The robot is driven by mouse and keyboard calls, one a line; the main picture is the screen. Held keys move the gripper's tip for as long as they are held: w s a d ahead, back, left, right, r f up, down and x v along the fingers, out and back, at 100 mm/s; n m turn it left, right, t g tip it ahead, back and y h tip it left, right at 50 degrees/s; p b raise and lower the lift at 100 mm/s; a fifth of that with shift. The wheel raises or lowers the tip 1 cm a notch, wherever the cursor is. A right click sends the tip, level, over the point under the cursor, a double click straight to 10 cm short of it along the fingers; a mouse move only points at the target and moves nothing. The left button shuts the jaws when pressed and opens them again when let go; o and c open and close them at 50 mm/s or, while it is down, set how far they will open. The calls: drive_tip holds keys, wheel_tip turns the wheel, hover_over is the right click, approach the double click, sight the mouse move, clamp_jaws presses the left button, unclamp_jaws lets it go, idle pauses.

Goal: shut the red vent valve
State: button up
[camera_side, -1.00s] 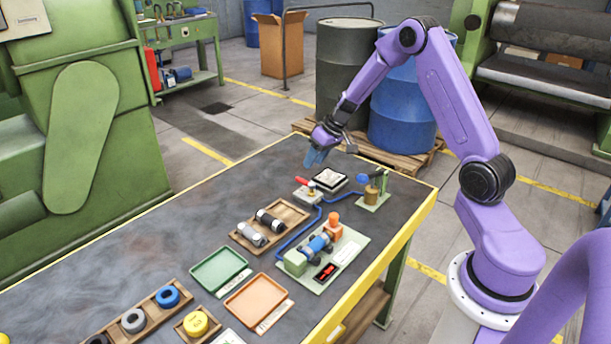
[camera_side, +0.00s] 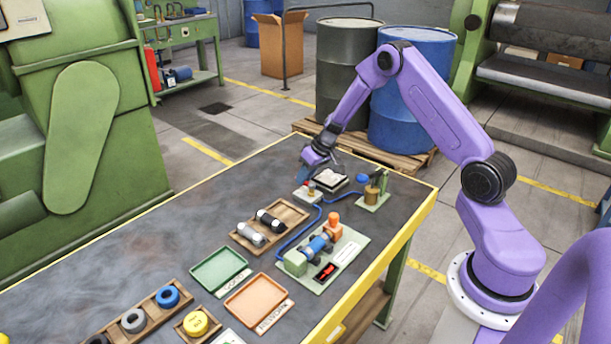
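A blue hose leads away from beside the block. The position of the valve's handle is too small to read.
A gauge-like box (camera_side: 331,179) stands close behind the valve. A brass fitting with a blue knob (camera_side: 372,190) is to the right. A pump board (camera_side: 345,258), a wooden tray of cylinders (camera_side: 285,212) and green (camera_side: 218,268) and orange trays (camera_side: 258,300) lie nearer.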

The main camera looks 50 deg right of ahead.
clamp_jaws()
drive_tip(key=shift+m, duration=0.4)
drive_tip(key=m, duration=0.1)
drive_tip(key=m+h, duration=0.1)
drive_tip(key=m, duration=0.1)
drive_tip(key=d+m+h, duration=0.1)
drive_tip(key=shift+s, duration=0.25)
drive_tip(key=shift+s+d+m+h, duration=0.2)
drive_tip(key=shift+m+h, duration=0.2)
drive_tip(key=shift+m, duration=0.5)
drive_tip(key=shift+s+d+m+h, duration=0.15)
drive_tip(key=shift+m+h, duration=0.25)
drive_tip(key=shift+m, duration=0.5)
drive_tip(key=shift+s+d+m+g+h, duration=0.2)
drive_tip(key=shift+m+h, duration=0.25)
drive_tip(key=shift+m, duration=0.7)
drive_tip(key=shift+s+d+m+g+h, duration=0.1)
drive_tip(key=shift+s+m+g+h, duration=0.25)
drive_tip(key=shift+m, duration=0.8)
drive_tip(key=shift+s+m+g+h, duration=0.2)
drive_tip(key=shift+m+h, duration=0.05)
drive_tip(key=shift+m, duration=0.6)
drive_tip(key=shift+s+m+g+h, duration=0.15)
drive_tip(key=shift+m+g+h, duration=0.15)
drive_tip(key=shift+m, duration=0.5)
drive_tip(key=shift+s+m+g+h, duration=0.15)
drive_tip(key=shift+s+m+h, duration=0.1)
drive_tip(key=shift+m, duration=0.6)
